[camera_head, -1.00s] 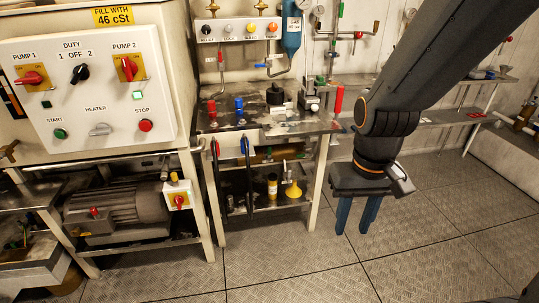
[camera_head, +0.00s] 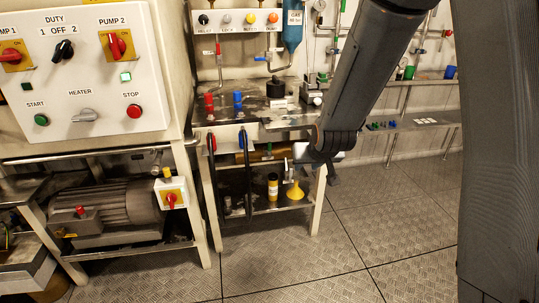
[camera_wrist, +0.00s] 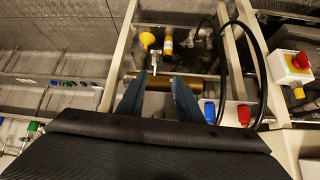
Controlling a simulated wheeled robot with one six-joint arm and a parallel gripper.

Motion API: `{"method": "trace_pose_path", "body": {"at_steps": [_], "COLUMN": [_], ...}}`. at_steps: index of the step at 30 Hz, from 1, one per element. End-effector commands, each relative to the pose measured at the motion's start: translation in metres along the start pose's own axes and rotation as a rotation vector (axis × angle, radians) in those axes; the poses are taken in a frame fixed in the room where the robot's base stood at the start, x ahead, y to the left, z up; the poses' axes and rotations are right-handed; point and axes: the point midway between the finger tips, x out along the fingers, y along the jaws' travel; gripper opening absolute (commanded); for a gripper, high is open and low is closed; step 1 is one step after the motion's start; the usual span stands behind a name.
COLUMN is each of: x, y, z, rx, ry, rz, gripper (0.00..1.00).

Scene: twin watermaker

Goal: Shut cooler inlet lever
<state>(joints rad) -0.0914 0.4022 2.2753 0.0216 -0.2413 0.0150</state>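No label marks the cooler inlet lever, so I cannot tell for sure which part it is. A brass cylinder (camera_wrist: 157,83) lies horizontally under the bench; it also shows in the head view (camera_head: 262,155). A small metal valve with a pale lever (camera_wrist: 154,60) stands just beyond it. A red handle (camera_head: 212,143) and a blue handle (camera_head: 243,140) are on the bench front; the wrist view also shows the red (camera_wrist: 244,114) and blue (camera_wrist: 210,113). My gripper (camera_wrist: 160,74) is open and empty, fingers pointing toward the cylinder.
A yellow funnel (camera_wrist: 147,40) and a yellow-banded bottle (camera_wrist: 168,40) stand on the lower shelf. Black hoses (camera_head: 248,178) hang at the bench front. A bench leg (camera_head: 318,205) is close by. The pump panel (camera_head: 80,75) is left. The floor (camera_head: 400,220) is clear.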

Motion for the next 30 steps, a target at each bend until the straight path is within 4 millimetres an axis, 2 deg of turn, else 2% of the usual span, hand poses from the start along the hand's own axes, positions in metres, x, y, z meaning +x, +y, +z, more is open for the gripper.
{"method": "trace_pose_path", "body": {"at_steps": [1, 3, 6, 10, 13, 18, 23, 30], "x": [0.042, 0.080, 0.127, 0.173, 0.193, 0.205, 0.209, 0.233], "y": [-0.008, -0.018, -0.034, -0.053, -0.065, -0.075, -0.078, -0.081], "z": [-0.009, -0.033, -0.060, -0.083, -0.093, -0.100, -0.109, -0.136], "rx": [-0.007, -0.014, -0.021, -0.025, -0.025, -0.024, -0.024, -0.024], "ry": [0.078, 0.203, 0.380, 0.591, 0.719, 0.840, 0.866, 0.866], "rz": [-0.009, -0.022, -0.042, -0.068, -0.085, -0.102, -0.105, -0.104], "gripper": [0.33, 0.33, 0.33, 0.33, 0.33, 0.33, 0.33, 0.33]}}
